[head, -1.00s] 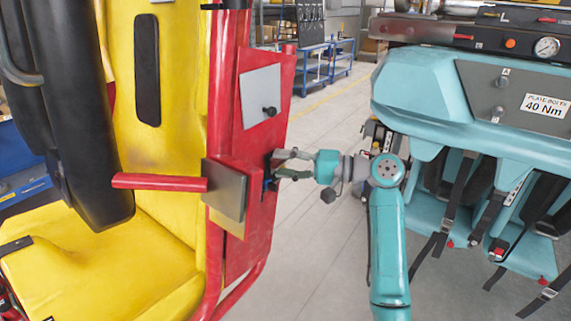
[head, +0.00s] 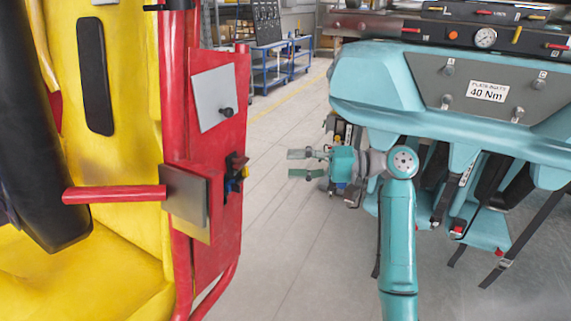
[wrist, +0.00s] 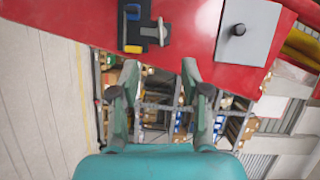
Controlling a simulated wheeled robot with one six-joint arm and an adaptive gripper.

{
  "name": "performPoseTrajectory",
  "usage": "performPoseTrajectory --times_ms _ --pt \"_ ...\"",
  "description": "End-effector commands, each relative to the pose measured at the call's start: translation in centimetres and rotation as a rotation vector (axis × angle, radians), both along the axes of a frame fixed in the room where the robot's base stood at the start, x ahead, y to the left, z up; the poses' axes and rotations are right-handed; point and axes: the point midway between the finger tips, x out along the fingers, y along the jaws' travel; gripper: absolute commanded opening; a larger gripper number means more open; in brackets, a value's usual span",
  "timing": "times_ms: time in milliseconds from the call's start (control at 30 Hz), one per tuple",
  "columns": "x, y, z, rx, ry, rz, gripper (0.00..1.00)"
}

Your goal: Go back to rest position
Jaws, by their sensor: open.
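My gripper (head: 306,164) is open and empty in the head view, with its fingers pointing left toward the red side panel (head: 228,215) of the yellow seat unit. A clear gap lies between the fingertips and the panel. A small dark latch block (head: 236,172) with blue and yellow parts sits on that panel. In the wrist view the open fingers (wrist: 155,75) stand apart with nothing between them, and the latch block (wrist: 143,28) shows above them.
A red lever (head: 114,194) sticks out left from a grey plate (head: 186,196). A teal coaster car (head: 450,100) with hanging straps stands at the right, close to my arm. Grey floor (head: 285,240) is clear between. Blue carts (head: 268,68) stand at the back.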

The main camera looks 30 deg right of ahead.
Motion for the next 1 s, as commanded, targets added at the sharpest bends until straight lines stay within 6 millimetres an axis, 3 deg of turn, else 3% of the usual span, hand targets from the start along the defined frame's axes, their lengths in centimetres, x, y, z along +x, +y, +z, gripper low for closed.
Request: performPoseTrajectory --times_ms 500,633,767,1000 --pt "-0.1 -0.1 0.0 0.0 0.0 0.0 0.47" --pt "0.1 0.2 -1.0 0.008 0.005 -0.016 0.47" --pt "0.4 1.3 -4.3 0.02 0.02 -0.077 0.47" --pt "0.1 4.0 -13.5 0.013 0.051 -0.262 0.47"
